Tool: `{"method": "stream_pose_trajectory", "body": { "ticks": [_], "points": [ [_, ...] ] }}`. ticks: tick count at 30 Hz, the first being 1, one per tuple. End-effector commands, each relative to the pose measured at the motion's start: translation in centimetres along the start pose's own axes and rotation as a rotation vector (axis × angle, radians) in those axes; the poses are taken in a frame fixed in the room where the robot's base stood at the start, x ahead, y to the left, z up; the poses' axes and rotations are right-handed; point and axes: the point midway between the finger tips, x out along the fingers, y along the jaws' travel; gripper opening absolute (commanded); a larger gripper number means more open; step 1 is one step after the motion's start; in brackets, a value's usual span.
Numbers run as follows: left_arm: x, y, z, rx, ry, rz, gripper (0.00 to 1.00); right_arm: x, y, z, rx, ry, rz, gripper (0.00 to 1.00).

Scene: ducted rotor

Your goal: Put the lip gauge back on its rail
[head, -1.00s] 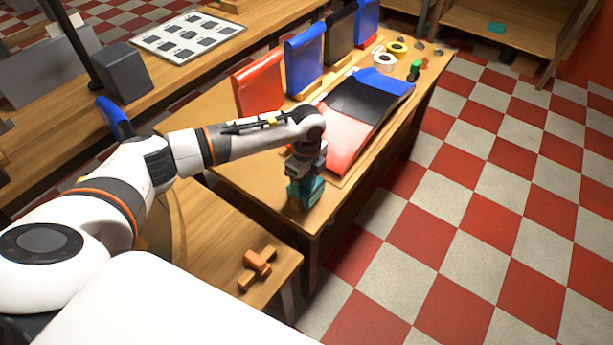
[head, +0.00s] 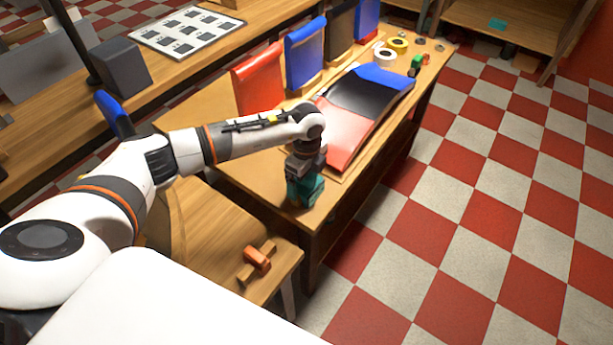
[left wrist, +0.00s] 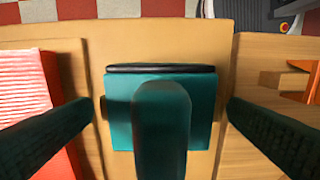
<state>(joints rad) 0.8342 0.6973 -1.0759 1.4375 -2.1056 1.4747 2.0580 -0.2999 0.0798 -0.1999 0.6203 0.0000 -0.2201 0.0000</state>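A teal block with a dark rear edge and an upright teal bar stands in the left wrist view (left wrist: 120,125), and I take it to be the lip gauge. In the head view it sits under my left gripper (head: 305,190) at the near end of the long table and is hard to tell from the fingers. In the left wrist view the two dark fingers (left wrist: 162,105) are spread on either side of the block, with small gaps showing. I cannot pick out the rail for certain. My right gripper is not in view.
A red, black and blue curved panel (head: 370,105) lies on the long table (head: 235,170) beyond the gripper. Coloured upright panels (head: 258,78) stand behind it. Tape rolls (head: 385,57) are at the far end. An orange piece (head: 257,258) rests on a wooden stand on the lower bench.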

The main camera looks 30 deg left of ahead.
Motion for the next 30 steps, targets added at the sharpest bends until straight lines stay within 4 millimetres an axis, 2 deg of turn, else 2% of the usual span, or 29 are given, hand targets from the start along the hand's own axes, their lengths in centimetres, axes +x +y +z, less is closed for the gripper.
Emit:
{"method": "stream_pose_trajectory", "body": {
  "ticks": [7, 11, 14, 24, 30],
  "points": [
    [0.0, 0.0, 0.0, 0.000, 0.000, -0.001, 0.98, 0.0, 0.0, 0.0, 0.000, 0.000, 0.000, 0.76],
    [-0.7, 0.0, 0.0, 0.000, 0.000, 0.000, 0.98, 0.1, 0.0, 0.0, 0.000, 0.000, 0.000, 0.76],
    [-2.1, 0.1, 0.0, 0.001, -0.001, 0.003, 0.98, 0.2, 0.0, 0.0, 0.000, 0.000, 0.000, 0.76],
    [-9.2, 0.1, -0.1, 0.000, 0.001, 0.004, 0.98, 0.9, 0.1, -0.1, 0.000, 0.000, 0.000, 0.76],
    [-11.5, 0.1, 0.0, 0.000, 0.000, 0.001, 0.98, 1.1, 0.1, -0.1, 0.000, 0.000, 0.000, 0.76]
  ]
}}
